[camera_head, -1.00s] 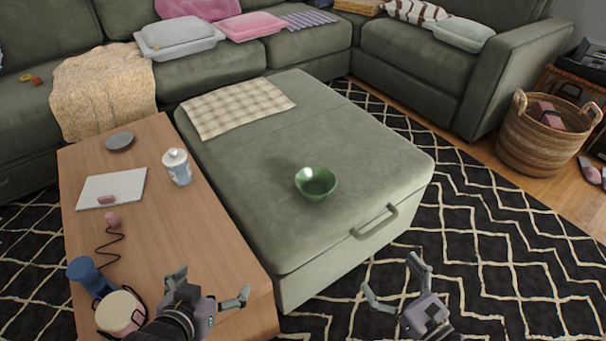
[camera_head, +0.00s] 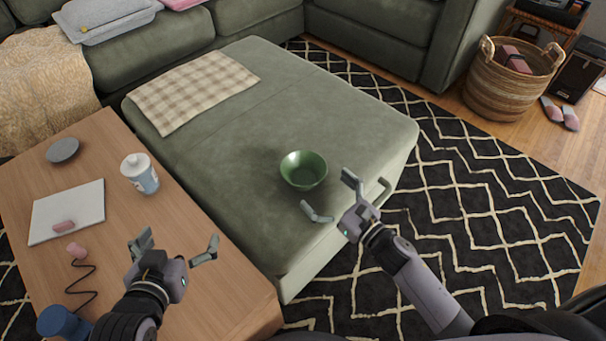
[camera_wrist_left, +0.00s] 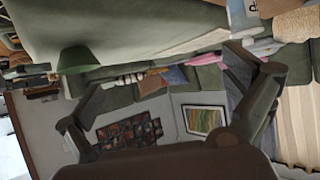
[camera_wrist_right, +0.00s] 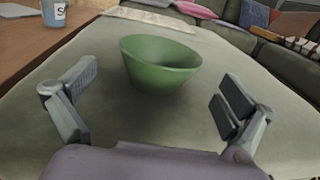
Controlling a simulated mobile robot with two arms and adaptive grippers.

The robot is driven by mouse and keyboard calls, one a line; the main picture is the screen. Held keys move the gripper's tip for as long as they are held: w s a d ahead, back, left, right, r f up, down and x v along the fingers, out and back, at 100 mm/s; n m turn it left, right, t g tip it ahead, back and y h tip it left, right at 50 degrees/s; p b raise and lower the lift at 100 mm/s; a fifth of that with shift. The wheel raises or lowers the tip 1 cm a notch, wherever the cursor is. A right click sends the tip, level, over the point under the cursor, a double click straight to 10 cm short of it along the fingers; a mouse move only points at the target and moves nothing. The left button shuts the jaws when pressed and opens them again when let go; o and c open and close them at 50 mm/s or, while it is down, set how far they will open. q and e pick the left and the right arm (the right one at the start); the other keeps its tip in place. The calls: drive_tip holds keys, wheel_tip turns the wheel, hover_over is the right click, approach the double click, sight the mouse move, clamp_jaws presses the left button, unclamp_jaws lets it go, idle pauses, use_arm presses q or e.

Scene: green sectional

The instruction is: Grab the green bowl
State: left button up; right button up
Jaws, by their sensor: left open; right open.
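The green bowl (camera_head: 304,170) stands upright on the green ottoman (camera_head: 235,130), near its front right part. In the right wrist view the bowl (camera_wrist_right: 160,62) lies just ahead of and between the open fingers, not touched. My right gripper (camera_head: 332,196) is open and empty at the near edge of the bowl. My left gripper (camera_head: 176,246) is open and empty above the wooden table, left of the ottoman.
A checkered cloth (camera_head: 190,90) lies on the ottoman's far left. A wicker basket (camera_head: 505,90) stands on the right.

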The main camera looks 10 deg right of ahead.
sight(318, 183)
drive_tip(key=x, duration=0.3)
drive_tip(key=shift+w+a, duration=0.1)
drive_tip(key=shift+w, duration=0.2)
drive_tip(key=b+x, duration=0.1)
drive_tip(key=x, duration=0.4)
drive_tip(key=shift+f, duration=0.1)
use_arm(q)
wheel_tip(318, 183, up, 5)
drive_tip(key=w+d+t+h, duration=0.1)
drive_tip(key=w+t, duration=0.1)
drive_tip(key=t, duration=0.1)
drive_tip(key=shift+w+d, duration=0.2)
drive_tip(key=shift+w, duration=0.15)
use_arm(e)
drive_tip(key=shift+c, duration=0.4)
drive_tip(key=c, duration=0.8)
drive_tip(key=shift+c, duration=0.4)
